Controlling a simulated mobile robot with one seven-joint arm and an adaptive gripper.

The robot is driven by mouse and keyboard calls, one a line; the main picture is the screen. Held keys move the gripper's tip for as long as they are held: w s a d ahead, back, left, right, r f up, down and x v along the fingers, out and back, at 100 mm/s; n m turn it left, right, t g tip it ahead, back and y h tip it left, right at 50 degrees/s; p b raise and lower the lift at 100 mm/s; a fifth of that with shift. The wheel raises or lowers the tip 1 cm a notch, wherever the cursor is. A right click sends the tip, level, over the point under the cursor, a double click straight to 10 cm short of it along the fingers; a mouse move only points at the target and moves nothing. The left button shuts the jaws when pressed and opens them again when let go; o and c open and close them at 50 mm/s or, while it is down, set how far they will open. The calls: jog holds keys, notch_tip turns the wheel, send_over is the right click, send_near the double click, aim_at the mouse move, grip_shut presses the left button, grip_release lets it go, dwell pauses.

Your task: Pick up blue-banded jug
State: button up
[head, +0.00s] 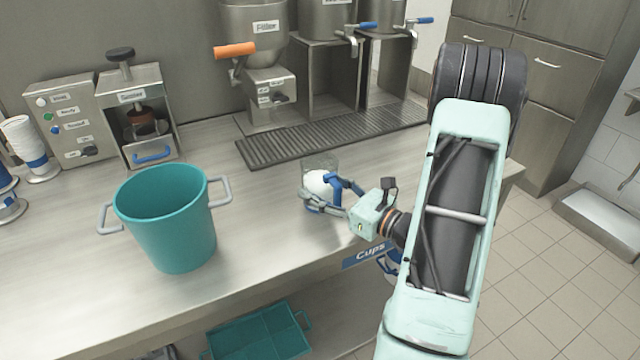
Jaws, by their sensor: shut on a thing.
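The blue-banded jug (317,181) is a small clear vessel with white in it and blue at its handle side. It stands upright at the counter's front right, just before the drip grate. My gripper (322,198) reaches in from the right and is shut on the jug, with one finger on its near side. The gripper hides much of the jug's lower part and handle. I cannot tell whether its base touches the counter.
A teal bucket (172,232) with two grey handles stands left on the counter (255,225). Dispensers (262,85) with levers stand behind a dark drip grate (285,145). Stacked cups (28,140) are at far left. A teal crate (260,335) sits below the counter.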

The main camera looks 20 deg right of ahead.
aim_at(320, 173)
jog(key=shift+r, duration=0.25)
jog(key=shift+r+p, duration=0.6)
notch_tip(320, 173, up, 2)
jog(key=shift+r+p, duration=0.1)
jog(key=shift+p, duration=0.75)
jog(key=s+a+r+p, duration=0.2)
jog(key=s+r+p, duration=0.7)
jog(key=s, duration=0.3)
jog(key=shift+a, duration=0.35)
jog(key=p, duration=0.2)
jog(key=s+p, duration=0.1)
jog(key=p, duration=0.1)
jog(key=shift+s+a+r, duration=0.2)
jog(key=shift+s, duration=0.05)
